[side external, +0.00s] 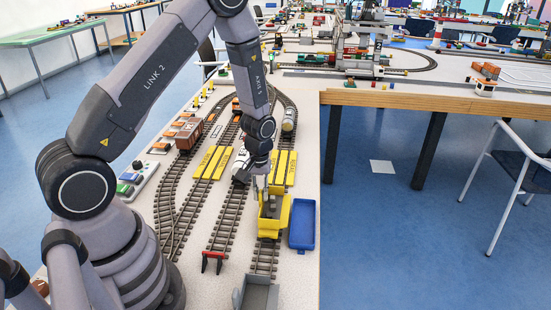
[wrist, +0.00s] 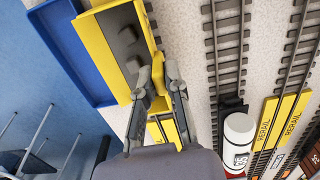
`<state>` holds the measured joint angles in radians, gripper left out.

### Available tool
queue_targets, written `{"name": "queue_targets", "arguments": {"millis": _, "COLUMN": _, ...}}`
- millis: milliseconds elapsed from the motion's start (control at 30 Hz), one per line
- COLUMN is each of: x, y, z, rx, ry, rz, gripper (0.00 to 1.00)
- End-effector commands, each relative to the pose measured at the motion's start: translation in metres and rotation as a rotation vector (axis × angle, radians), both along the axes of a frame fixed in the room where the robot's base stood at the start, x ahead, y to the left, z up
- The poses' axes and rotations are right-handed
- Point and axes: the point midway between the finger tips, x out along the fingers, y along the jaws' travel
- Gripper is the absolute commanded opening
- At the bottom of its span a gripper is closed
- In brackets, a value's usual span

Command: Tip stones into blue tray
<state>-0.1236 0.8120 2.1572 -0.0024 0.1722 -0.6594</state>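A yellow tipping wagon (side external: 270,226) stands on the track at the near end of the table. It also shows in the wrist view (wrist: 103,42), with a few dark grey stones (wrist: 127,36) in its open body. The blue tray (side external: 302,222) lies right beside the wagon, at the table's edge; in the wrist view the tray (wrist: 62,40) is to the wagon's left. My gripper (side external: 264,190) points down at the wagon's far end.
Yellow rerail plates (side external: 285,168) lie on the track behind the wagon. A white tank wagon (wrist: 238,130) stands on the neighbouring track. A grey open container (side external: 258,293) is at the near track end, and a red buffer stop (side external: 212,260) ends another track. Floor lies beyond the tray.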

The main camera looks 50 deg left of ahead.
Motion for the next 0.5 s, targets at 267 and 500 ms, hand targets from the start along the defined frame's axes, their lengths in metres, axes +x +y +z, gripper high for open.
{"name": "queue_targets", "arguments": {"millis": 267, "x": 0.0, "y": 0.0, "z": 0.0002, "rx": 0.0, "ry": 0.0, "rz": 0.0, "gripper": 0.0}}
{"name": "queue_targets", "arguments": {"millis": 500, "x": 0.0013, "y": -0.0008, "z": 0.0012, "rx": 0.011, "ry": 0.01, "rz": -0.003, "gripper": 0.0}}
